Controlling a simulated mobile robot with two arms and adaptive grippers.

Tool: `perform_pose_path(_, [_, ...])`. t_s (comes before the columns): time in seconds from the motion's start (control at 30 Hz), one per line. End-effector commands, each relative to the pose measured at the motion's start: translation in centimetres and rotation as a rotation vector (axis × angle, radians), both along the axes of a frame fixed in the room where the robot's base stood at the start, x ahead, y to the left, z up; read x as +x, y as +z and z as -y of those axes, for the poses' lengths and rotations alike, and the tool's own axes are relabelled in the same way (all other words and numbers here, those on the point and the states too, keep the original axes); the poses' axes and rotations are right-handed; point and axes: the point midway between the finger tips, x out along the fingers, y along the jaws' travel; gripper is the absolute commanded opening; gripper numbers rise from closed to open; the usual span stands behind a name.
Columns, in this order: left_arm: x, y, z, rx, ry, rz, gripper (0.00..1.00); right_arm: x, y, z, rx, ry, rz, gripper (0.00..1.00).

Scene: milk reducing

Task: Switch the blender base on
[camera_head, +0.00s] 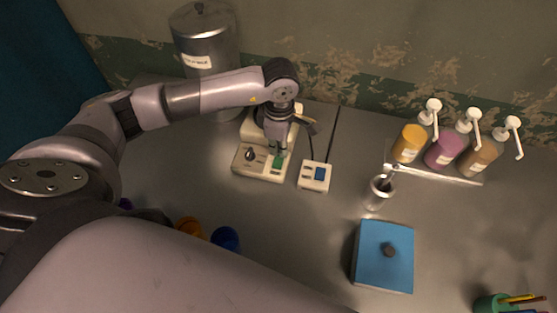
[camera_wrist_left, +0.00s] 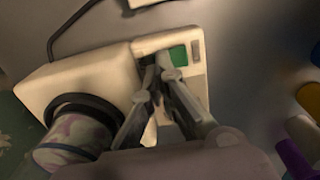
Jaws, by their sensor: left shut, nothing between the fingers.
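The cream blender base (camera_head: 262,175) stands on the grey counter, left of centre in the head view, with a dark knob on its front. Its green switch (camera_head: 277,162) is beside the knob. My left gripper (camera_head: 279,150) points down over the front of the base, its fingertips right by the green switch. In the left wrist view the base (camera_wrist_left: 85,78) fills the middle, and the green switch (camera_wrist_left: 178,56) is next to the tips of my left gripper (camera_wrist_left: 158,64). The fingers are shut and empty. Whether they touch the switch I cannot tell. My right gripper is out of view.
A small cream device (camera_head: 314,177) with a blue panel stands just right of the base. A steel canister (camera_head: 203,45) is behind. A metal cup (camera_head: 377,193), a blue box (camera_head: 383,257) and several pump bottles (camera_head: 445,150) are to the right.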

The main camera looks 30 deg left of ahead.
Motion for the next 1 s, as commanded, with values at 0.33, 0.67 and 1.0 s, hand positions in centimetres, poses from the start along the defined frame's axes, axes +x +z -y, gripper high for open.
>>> perform_pose_path(0.33, [0.0, -0.6, 0.0, 0.0, 0.0, 0.0, 0.0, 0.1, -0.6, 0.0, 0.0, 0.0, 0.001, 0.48])
perform_pose_path(0.67, [0.0, -1.1, 0.0, 0.0, 0.0, 0.0, 0.0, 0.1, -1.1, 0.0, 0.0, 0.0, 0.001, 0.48])
perform_pose_path(1.0, [0.0, -1.6, 0.0, 0.0, 0.0, 0.0, 0.0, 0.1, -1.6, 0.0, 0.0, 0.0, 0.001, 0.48])
